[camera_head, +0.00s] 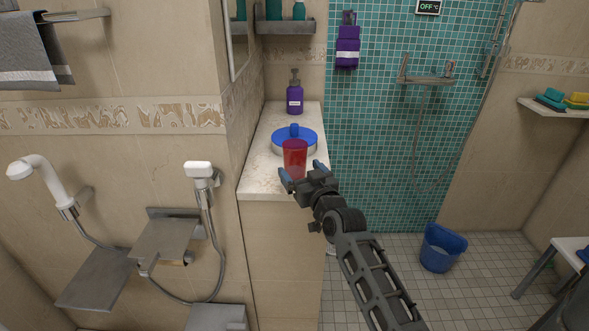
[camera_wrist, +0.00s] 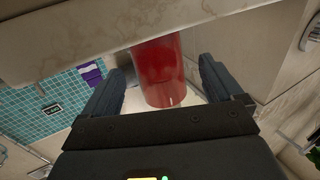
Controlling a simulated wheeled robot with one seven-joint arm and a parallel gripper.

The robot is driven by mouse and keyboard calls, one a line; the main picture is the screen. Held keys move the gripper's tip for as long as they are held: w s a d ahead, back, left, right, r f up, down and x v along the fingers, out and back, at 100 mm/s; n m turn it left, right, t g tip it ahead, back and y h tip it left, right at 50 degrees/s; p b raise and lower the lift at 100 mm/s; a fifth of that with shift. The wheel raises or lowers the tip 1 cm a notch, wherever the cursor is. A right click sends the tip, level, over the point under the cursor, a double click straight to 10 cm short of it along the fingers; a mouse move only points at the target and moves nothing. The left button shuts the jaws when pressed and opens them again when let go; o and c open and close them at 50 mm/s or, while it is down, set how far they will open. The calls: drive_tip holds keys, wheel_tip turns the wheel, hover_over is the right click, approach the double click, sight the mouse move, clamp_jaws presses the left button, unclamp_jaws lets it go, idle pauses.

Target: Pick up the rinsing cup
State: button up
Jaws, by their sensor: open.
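The rinsing cup (camera_head: 294,159) is a red, see-through tumbler standing near the front end of the stone vanity top (camera_head: 262,172). My gripper (camera_head: 303,177) is at the cup with its fingers spread. One finger shows at the cup's left and the other at its right. In the wrist view the red cup (camera_wrist: 160,75) lies between the two dark fingers of my gripper (camera_wrist: 162,88). Gaps show on both sides, so the gripper is open and does not hold the cup.
A blue round lidded container (camera_head: 283,137) stands right behind the cup. A purple pump bottle (camera_head: 294,95) stands farther back. The tiled wall (camera_head: 235,110) bounds the counter on the left. A blue bucket (camera_head: 440,249) stands on the floor to the right.

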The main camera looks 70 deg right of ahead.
sight(292, 160)
drive_tip(key=x, duration=0.7)
drive_tip(key=shift+s+d+f, duration=0.1)
drive_tip(key=shift+s+f, duration=0.05)
drive_tip(key=c, duration=1.1)
drive_tip(key=shift+r, duration=0.25)
